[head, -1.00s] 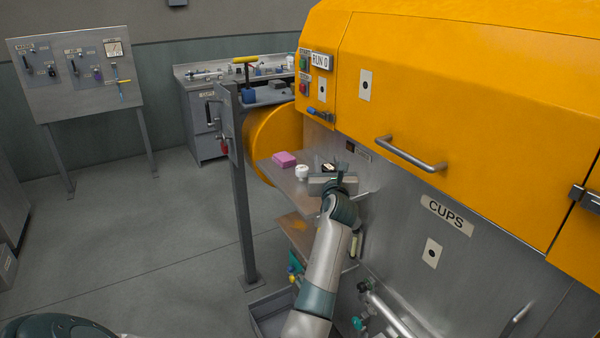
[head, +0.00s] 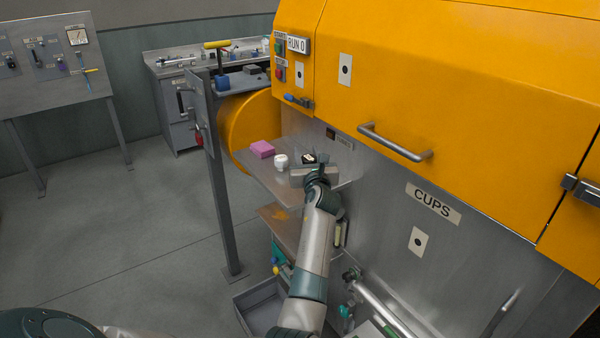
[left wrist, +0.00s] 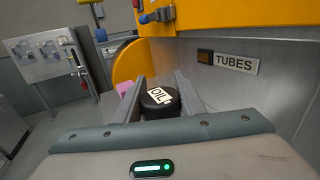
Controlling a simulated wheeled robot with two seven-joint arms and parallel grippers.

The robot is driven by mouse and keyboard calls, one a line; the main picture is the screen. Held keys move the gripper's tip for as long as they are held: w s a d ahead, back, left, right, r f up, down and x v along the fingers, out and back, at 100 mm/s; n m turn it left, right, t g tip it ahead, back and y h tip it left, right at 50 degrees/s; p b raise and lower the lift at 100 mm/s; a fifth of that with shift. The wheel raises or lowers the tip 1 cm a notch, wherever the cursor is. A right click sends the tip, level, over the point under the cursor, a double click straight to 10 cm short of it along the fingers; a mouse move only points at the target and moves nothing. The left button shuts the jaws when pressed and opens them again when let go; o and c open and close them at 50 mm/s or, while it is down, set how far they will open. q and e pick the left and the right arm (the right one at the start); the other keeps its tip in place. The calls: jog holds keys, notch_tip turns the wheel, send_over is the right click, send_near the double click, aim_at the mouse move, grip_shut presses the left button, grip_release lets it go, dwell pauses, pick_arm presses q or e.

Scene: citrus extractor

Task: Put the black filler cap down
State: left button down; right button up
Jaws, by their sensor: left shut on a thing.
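The black filler cap (head: 308,158) has a white label and sits between the fingers of my left gripper (head: 312,166). In the left wrist view the cap (left wrist: 160,103) shows the word OIL on its top, with one finger on each side. My left gripper is shut on it, at the metal shelf (head: 262,182) on the machine's side. I cannot tell whether the cap touches the shelf. My right gripper is not in view.
A white round jar (head: 281,161) stands just left of the gripper, and a pink block (head: 262,149) lies further left on the shelf. The yellow machine hood (head: 430,90) overhangs on the right. A grey post (head: 222,190) stands left of the shelf.

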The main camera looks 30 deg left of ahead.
aim_at(307, 162)
pick_arm(q)
notch_tip(307, 162, down, 3)
jog(key=shift+r, duration=0.15)
jog(key=shift+f, duration=0.25)
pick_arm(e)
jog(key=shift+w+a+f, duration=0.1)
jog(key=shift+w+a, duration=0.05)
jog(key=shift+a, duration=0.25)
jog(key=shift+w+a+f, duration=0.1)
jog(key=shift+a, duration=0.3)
pick_arm(q)
jog(key=shift+f, duration=0.1)
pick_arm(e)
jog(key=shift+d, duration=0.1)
pick_arm(q)
jog(key=shift+f, duration=0.2)
jog(key=shift+f+b, duration=0.65)
jog(key=shift+f, duration=1)
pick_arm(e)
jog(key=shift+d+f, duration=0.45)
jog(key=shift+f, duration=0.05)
pick_arm(q)
jog(key=shift+f, duration=0.3)
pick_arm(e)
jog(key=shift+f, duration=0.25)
